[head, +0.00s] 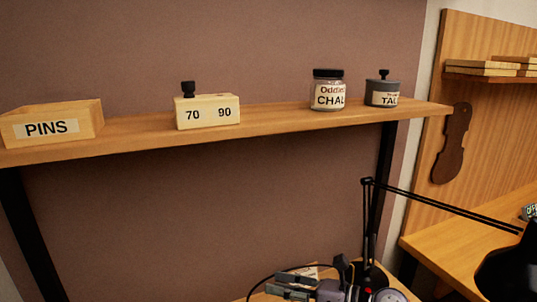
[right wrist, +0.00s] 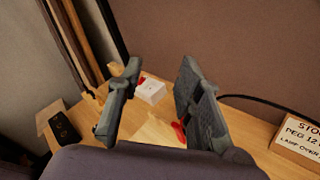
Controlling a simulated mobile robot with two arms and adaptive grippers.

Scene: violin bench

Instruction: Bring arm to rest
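My right gripper (head: 278,285) shows low in the head view, above the bench at the bottom edge. In the right wrist view its two fingers (right wrist: 158,75) stand well apart with nothing between them. Beyond the fingers, the bench top (right wrist: 236,122) holds a small white box (right wrist: 150,91) with a red part. A small red thing (right wrist: 179,131) lies close beside the right finger, partly hidden by it. My left gripper is in neither view.
A shelf (head: 270,118) holds a PINS box (head: 50,124), a 70/90 block (head: 208,112), a chalk jar (head: 328,92) and a grey tin (head: 382,93). A black lamp (head: 510,270) reaches across at right. A lettered card (right wrist: 301,135) stands on the bench.

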